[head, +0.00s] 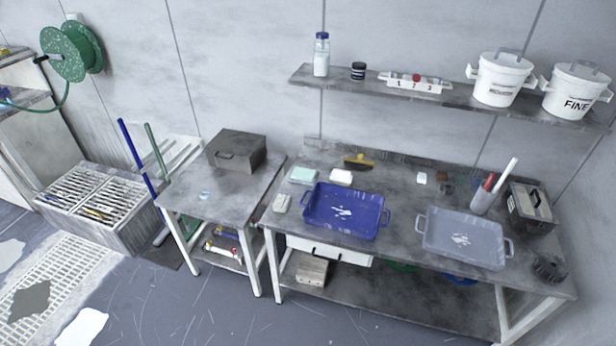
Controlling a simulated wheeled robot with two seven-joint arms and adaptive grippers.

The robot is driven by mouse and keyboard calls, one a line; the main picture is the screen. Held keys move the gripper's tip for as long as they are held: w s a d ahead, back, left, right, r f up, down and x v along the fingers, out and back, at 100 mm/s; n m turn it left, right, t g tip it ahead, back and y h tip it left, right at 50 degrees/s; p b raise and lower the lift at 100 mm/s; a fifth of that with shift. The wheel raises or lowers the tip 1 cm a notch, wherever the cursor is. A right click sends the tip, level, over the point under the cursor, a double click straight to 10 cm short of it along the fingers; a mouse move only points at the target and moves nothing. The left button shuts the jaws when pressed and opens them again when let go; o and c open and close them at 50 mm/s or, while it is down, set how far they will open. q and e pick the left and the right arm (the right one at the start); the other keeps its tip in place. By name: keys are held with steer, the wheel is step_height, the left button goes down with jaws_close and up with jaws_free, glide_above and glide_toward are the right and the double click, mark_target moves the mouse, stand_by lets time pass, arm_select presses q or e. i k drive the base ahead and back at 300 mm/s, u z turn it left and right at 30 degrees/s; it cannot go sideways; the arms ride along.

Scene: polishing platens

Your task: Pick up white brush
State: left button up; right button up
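No gripper of mine shows in the head view. No item is clearly a white brush at this size. A white block (341,177) lies on the long workbench (400,190) behind the blue tray. A pale grey-white item (282,202) lies left of that tray, near the bench's left edge. A long white rod (509,172) stands tilted in a grey cup (481,202) at the right, beside a red-topped item (489,182). Whether any of these is the brush, I cannot tell.
A blue tray (308,211) and a grey tray (427,238) sit on the bench. A yellow-topped brush-like item (359,161) lies at the back. A side table (215,187) holds a grey box (237,150). A wall shelf (440,92) holds white buckets (503,80). Floor in front is open.

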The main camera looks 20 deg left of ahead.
mark_target(339, 176)
steer(key=z, duration=0.05)
steer(key=i, duration=1.4)
steer(key=z, duration=0.55)
